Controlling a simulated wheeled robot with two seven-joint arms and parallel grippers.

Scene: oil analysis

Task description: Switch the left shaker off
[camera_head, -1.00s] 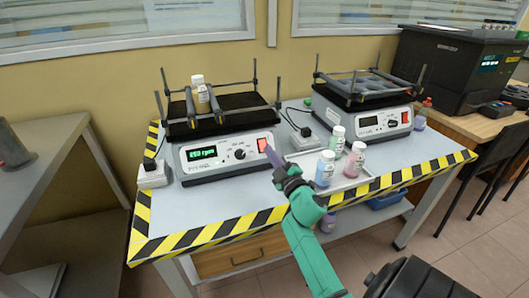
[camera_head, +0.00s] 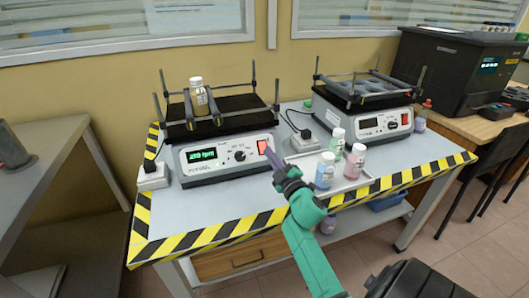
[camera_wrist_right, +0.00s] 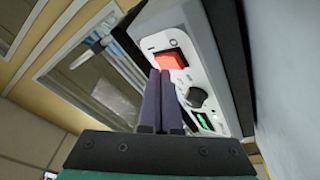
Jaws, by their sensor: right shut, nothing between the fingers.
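The left shaker (camera_head: 225,156) stands on the table with its green display lit, reading about 250 rpm. Its red switch (camera_head: 262,146) is at the right end of the front panel and also shows in the right wrist view (camera_wrist_right: 170,59). A bottle with a white cap (camera_head: 197,95) stands on its platform between the clamp bars. My right gripper (camera_head: 269,152) is shut and empty, its fingertips just in front of the red switch. In the right wrist view the fingertips (camera_wrist_right: 160,72) overlap the switch's lower edge; contact cannot be told. My left gripper is not in view.
A second shaker (camera_head: 370,122) with a dark display stands to the right. A tray (camera_head: 348,184) with several capped bottles lies right of my gripper. A white power adapter (camera_head: 152,176) sits left of the left shaker. Striped tape (camera_head: 215,234) marks the table edge.

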